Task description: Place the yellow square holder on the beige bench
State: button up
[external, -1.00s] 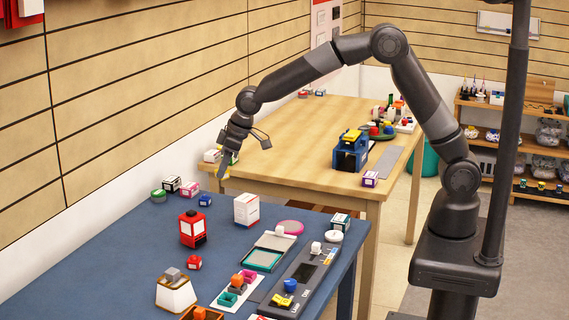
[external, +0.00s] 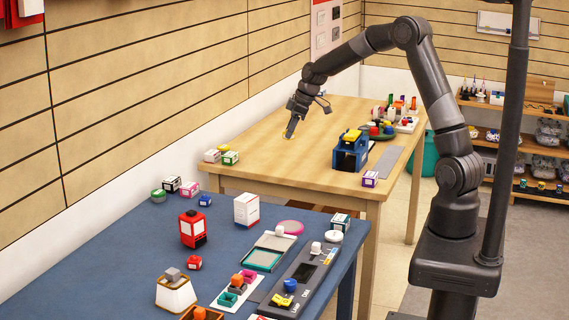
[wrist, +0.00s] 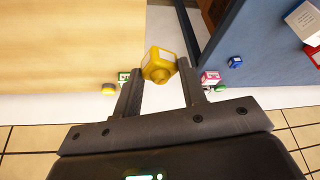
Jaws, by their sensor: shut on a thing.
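The yellow square holder (wrist: 160,64) is between the fingertips of my gripper in the wrist view, with a pale face and a round knob showing. My gripper (wrist: 161,67) is shut on it. In the external view my gripper (external: 290,132) points down over the left-middle part of the beige bench (external: 255,170). The holder is hardly visible there, and its height above the top is hard to tell. The beige bench also fills the left of the wrist view (wrist: 55,45).
Small boxes (external: 230,158) stand at the bench's left edge. The bench's middle is clear. A cluttered blue table (external: 120,255) stands in front.

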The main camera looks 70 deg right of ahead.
jog(key=s+d, duration=0.5)
jog(key=d, duration=0.2)
jog(key=s+d, duration=0.5)
jog(key=d, duration=0.2)
jog(key=s+d, duration=0.6)
jog(key=d, duration=0.1)
jog(key=shift+d+r, duration=0.1)
jog(key=shift+r, duration=0.1)
jog(key=s+d, duration=0.5)
jog(key=s, duration=0.4)
jog(key=s+d, duration=0.6)
jog(key=s, duration=0.4)
jog(key=w+f, duration=0.3)
jog(key=w, duration=0.1)
jog(key=w+a+f, duration=0.1)
jog(key=w+f, duration=0.2)
jog(key=f, duration=0.1)
jog(key=w+a+f, duration=0.1)
jog(key=w+f, duration=0.2)
jog(key=w, duration=0.1)
jog(key=shift+w+f, duration=0.35)
jog(key=shift+f, duration=0.05)
jog(key=shift+w+a+f, duration=0.1)
jog(key=shift+w+f, duration=0.2)
jog(key=shift+f, duration=1.9)
